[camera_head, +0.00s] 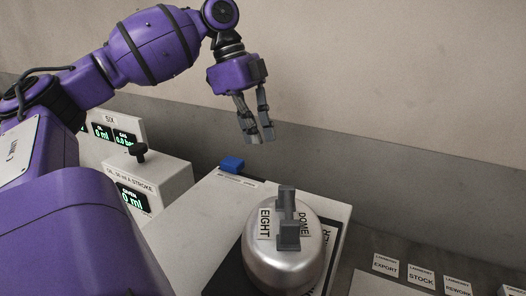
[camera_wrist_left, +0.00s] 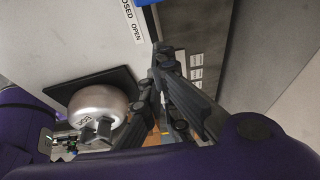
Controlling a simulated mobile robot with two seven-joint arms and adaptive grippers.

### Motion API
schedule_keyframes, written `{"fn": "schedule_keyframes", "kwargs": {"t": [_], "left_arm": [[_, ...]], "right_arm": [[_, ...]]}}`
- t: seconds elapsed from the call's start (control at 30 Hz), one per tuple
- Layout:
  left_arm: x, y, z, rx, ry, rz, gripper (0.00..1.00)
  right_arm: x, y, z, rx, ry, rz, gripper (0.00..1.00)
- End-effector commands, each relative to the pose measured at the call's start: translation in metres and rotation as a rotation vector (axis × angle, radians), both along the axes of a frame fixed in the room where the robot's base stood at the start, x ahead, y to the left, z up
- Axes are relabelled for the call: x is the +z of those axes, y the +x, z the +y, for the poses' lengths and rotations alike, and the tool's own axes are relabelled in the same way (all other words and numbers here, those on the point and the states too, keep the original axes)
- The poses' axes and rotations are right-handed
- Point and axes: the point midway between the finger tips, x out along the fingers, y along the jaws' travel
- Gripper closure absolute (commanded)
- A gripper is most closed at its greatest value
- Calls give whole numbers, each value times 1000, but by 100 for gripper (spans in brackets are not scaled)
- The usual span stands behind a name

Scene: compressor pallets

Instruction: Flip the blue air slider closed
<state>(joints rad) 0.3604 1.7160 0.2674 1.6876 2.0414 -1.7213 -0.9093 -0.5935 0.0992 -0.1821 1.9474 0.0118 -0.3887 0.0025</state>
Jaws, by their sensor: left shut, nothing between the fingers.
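The blue air slider (camera_head: 232,164) is a small blue block at the back left of a light panel (camera_head: 205,208), with a label strip beside it. In the left wrist view a bit of blue (camera_wrist_left: 143,2) shows at the top edge, beside a label reading "OPEN" and a partly cut "CLOSED" (camera_wrist_left: 131,20). From these views I cannot tell which word the slider stands at. My left gripper (camera_head: 257,140) hangs fingers down above and to the right of the slider, apart from it, shut and empty. Its fingers also show in the left wrist view (camera_wrist_left: 165,65). My right gripper is not in view.
A silver dome (camera_head: 282,262) marked "EIGHT" with a grey handle stands on a black mat in front of the slider. A pump box (camera_head: 150,190) with a black knob and displays is at left. Label cards (camera_head: 421,276) lie at right. A wall stands behind.

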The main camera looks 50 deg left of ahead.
Motion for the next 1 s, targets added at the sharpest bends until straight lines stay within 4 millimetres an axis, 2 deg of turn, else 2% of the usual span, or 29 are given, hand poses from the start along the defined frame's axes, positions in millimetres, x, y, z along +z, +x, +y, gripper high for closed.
{"fn": "schedule_keyframes", "kwargs": {"t": [0.1, 0.3, 0.67, 1.0], "left_arm": [[16, -1, 5, -1, 1, 0, 100], [28, -3, 9, -2, 0, 1, 100], [29, -3, 10, -2, 0, 1, 100], [29, -3, 10, -2, 0, 1, 100]], "right_arm": [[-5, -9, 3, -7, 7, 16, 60], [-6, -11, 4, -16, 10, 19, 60], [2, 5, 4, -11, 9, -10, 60], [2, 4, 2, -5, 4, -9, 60]]}}
